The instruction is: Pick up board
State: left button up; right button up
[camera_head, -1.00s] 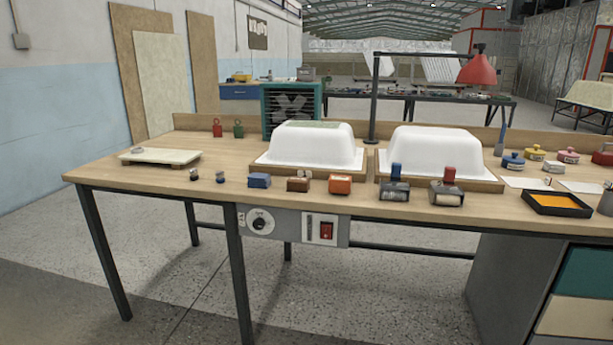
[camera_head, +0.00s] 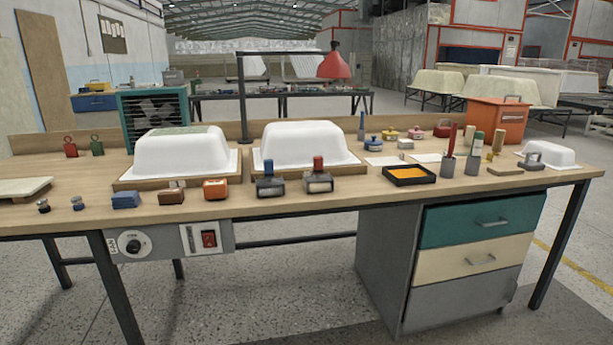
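Several things here could be the board, and I cannot tell which the task means. A flat cream board (camera_head: 22,188) lies at the left end of the workbench, cut off by the picture edge. Two white tub shells stand upside down on wooden base boards, a left one (camera_head: 124,184) and a right one (camera_head: 350,168). Neither of my grippers is in view.
The workbench (camera_head: 310,205) runs across the view, with a drawer cabinet (camera_head: 480,235) below its right part. Small blocks and stamps line its front edge. A black tray with orange contents (camera_head: 409,176) and an orange box (camera_head: 496,121) stand at right. The floor in front is clear.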

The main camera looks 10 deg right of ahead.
aim_at(499, 170)
jog(key=z, duration=0.4)
jog(key=l+z, duration=0.1)
jog(key=z, duration=0.65)
jog(key=l+z, duration=0.1)
jog(key=z, duration=0.25)
